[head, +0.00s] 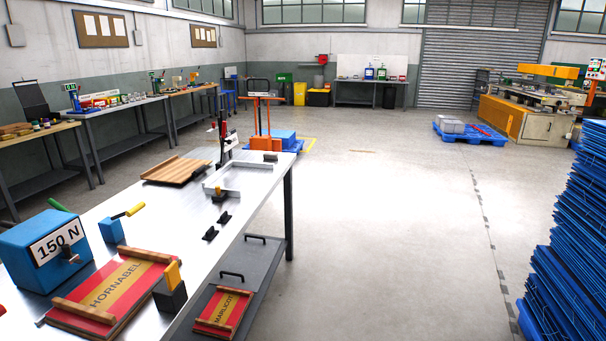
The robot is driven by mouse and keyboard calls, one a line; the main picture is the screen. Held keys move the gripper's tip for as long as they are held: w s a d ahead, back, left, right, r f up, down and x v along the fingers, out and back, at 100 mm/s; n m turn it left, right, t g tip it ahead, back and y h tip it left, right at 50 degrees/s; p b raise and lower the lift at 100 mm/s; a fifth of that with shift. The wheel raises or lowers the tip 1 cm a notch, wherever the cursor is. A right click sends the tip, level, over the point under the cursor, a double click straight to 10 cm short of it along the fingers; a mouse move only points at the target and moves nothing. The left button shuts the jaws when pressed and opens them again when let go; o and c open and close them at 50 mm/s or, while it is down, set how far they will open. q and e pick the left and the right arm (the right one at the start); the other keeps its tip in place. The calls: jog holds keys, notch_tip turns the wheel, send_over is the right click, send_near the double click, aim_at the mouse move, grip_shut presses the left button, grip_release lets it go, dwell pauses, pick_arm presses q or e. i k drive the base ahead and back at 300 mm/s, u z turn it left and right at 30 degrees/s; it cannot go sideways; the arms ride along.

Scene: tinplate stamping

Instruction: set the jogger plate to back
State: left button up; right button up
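No part is clearly marked as the jogger plate, so I cannot tell which one it is. Nearer, a blue block (111,230) carries a yellow-handled lever (128,212) angled up to the right. A black block with a yellow top (171,288) stands by the right edge. Neither of my grippers shows.
A blue "150 N" box (25,275), a red HORNABEL sheet (150,268) with wooden bars and a slatted wooden board (177,170) occupy the bench. A MARLICOT sheet (222,310) lies on the lower shelf. A blue stack (570,240) stands right. The middle floor is clear.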

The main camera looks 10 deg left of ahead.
aim_at(218, 194)
jog(key=z, duration=0.45)
jog(key=i, duration=2)
jog(key=u, duration=1.2)
jog(key=i, duration=1)
jog(key=u, duration=1.05)
